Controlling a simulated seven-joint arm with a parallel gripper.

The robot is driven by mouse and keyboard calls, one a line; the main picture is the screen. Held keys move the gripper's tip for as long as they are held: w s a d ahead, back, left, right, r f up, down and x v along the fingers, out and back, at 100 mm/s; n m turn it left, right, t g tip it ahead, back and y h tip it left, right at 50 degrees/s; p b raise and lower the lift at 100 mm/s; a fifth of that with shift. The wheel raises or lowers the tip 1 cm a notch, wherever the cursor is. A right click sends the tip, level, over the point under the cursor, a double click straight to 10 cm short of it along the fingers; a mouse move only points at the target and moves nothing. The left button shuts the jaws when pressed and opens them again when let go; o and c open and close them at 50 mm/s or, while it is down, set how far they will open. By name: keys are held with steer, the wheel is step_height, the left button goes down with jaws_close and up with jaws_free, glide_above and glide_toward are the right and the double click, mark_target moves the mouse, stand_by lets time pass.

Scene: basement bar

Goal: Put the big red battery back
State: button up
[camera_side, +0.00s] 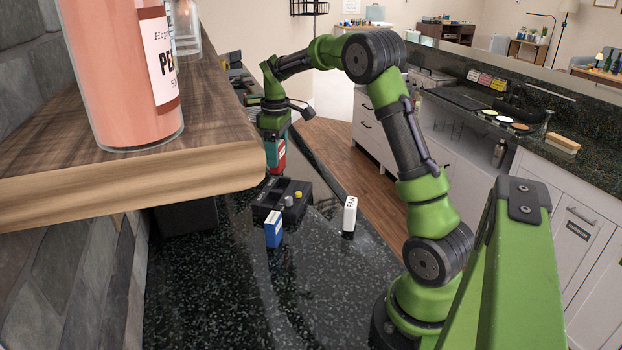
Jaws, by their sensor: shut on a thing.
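My gripper (273,134) points down at the far part of the dark counter and is shut on the big red battery (274,156). The battery is a red block with a teal part and hangs upright. Its lower end is just above or at the back left of a black holder (263,211) with recesses. I cannot tell from this side whether the battery touches the holder. My fingertips are small and partly hidden here.
A grey knob (288,201) and a yellow one (297,195) sit on the holder. A blue block (273,230) stands before it, and a white labelled block (349,214) stands to its right. A wooden shelf (140,185) with a pink bottle (118,75) overhangs the left. The front counter is clear.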

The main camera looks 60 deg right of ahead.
steer(key=s+a+f+n, duration=0.3)
steer(key=s, duration=0.4)
steer(key=s+a+f+n, duration=0.2)
steer(key=s+f+n, duration=0.15)
steer(key=s, duration=0.35)
steer(key=f, duration=0.7)
steer(key=shift+w, duration=0.3)
steer(key=o, duration=1.3)
steer(key=shift+f, duration=0.15)
